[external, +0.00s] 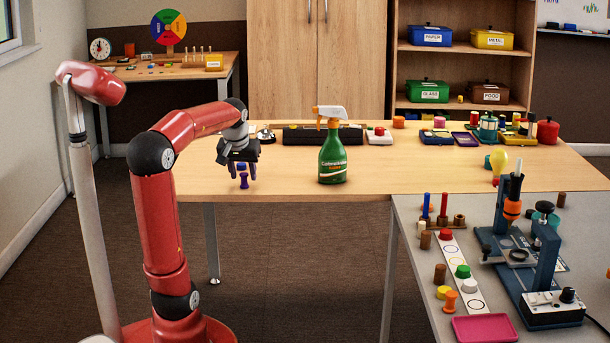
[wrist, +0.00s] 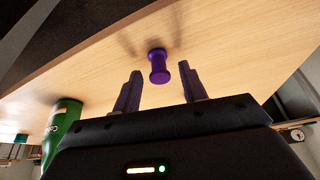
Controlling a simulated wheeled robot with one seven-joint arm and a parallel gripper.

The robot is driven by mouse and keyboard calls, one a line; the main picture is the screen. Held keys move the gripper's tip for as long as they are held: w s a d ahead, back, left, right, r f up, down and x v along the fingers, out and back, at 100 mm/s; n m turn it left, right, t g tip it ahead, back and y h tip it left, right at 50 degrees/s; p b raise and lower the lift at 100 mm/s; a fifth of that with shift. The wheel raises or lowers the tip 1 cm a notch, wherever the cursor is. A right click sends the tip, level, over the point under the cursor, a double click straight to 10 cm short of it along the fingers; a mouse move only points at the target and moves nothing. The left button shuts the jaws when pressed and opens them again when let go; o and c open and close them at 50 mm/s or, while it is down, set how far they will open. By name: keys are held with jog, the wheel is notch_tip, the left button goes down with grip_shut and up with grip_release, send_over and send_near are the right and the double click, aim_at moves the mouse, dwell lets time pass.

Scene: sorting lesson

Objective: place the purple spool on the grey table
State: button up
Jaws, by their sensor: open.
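The purple spool (external: 244,181) appears to stand upright on the wooden table (external: 290,190), near its left end. My gripper (external: 242,177) is right at the spool, pointing down, with its fingers apart. In the wrist view the spool (wrist: 158,66) shows just beyond the open fingertips (wrist: 160,74), roughly centred between them. I see no finger touching it. The grey table (external: 410,215) stands at the front right, away from my gripper.
A green spray bottle (external: 333,160) stands right of my gripper. The grey table holds a blue press-like machine (external: 542,260), a white strip with coloured discs (external: 475,294), a pink tray (external: 485,328) and several small pegs.

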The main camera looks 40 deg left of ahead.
jog(key=shift+x, duration=0.9)
jog(key=shift+c, duration=0.2)
grip_shut()
jog(key=shift+r, duration=0.15)
